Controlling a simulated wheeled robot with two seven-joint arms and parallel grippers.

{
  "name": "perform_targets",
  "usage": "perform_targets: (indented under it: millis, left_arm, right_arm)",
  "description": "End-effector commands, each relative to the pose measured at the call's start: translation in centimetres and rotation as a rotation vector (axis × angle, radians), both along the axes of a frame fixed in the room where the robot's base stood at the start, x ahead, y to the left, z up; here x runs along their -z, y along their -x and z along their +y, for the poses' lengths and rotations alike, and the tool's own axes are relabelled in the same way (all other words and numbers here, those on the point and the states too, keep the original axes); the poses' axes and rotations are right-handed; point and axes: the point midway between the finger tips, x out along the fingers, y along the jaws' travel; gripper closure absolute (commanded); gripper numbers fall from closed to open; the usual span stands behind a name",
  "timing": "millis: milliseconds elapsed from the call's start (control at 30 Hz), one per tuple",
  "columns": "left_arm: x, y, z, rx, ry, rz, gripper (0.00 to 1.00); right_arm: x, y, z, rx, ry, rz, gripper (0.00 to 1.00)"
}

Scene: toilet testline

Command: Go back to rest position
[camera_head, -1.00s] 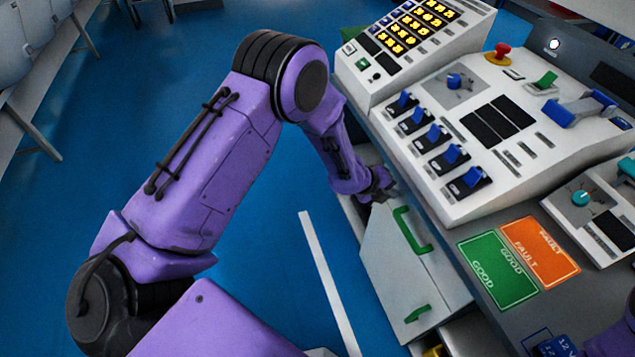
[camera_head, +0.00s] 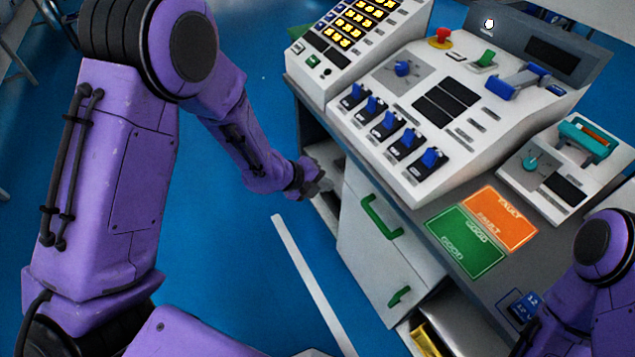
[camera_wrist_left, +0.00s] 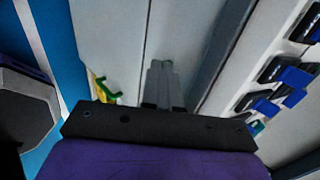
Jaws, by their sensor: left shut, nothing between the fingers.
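My left gripper (camera_head: 322,186) is at the end of the purple left arm, beside the upper left corner of the white drawer cabinet (camera_head: 362,245) under the console. It is small in the head view, and I cannot tell whether it touches the cabinet. In the left wrist view the fingers (camera_wrist_left: 160,68) are together with nothing between them, in front of pale cabinet surfaces. Part of my right arm shows at the lower right edge of the head view; its gripper is out of view.
The white console (camera_head: 440,110) has blue switches and a red button (camera_head: 441,36). A green GOOD mat (camera_head: 465,243) and an orange FAULT mat (camera_head: 502,215) lie on the grey tabletop. Green handles (camera_head: 380,218) stick out from the cabinet. Blue floor (camera_head: 235,235) is clear on the left.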

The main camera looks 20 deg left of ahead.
Motion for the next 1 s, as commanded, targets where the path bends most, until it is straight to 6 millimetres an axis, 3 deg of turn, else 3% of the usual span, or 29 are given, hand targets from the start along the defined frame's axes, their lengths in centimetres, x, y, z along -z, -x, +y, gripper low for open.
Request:
perform_targets:
  millis: [433, 533, 633, 733, 800, 900, 1000]
  left_arm:
    - [-1.1, 0.8, 0.6, -0.05, 0.046, 0.03, 1.0]
    - [-1.7, 0.1, 0.8, -0.304, 0.265, 0.117, 1.0]
    - [-1.1, 0.5, 2.1, -0.767, 0.647, 0.272, 1.0]
    - [4.0, 4.4, 5.0, -1.336, 1.023, 0.439, 1.0]
    - [7.6, 8.4, 7.3, -1.68, 1.194, 0.473, 1.0]
    - [11.9, 15.4, 10.2, -2.074, 1.3, 0.426, 1.0]
    - [14.7, 22.3, 12.0, -2.324, 1.248, 0.351, 1.0]
  right_arm:
    - [0.0, 0.0, 0.0, 0.0, 0.0, 0.0, 0.57]
    - [0.0, 0.0, 0.0, 0.0, 0.0, 0.0, 0.57]
    - [0.0, 0.0, 0.0, 0.0, 0.0, 0.0, 0.57]
    - [0.0, 0.0, 0.0, 0.0, 0.0, 0.0, 0.57]
    - [0.0, 0.0, 0.0, 0.0, 0.0, 0.0, 0.57]
    - [0.0, 0.0, 0.0, 0.0, 0.0, 0.0, 0.57]
    - [0.0, 0.0, 0.0, 0.0, 0.0, 0.0, 0.57]
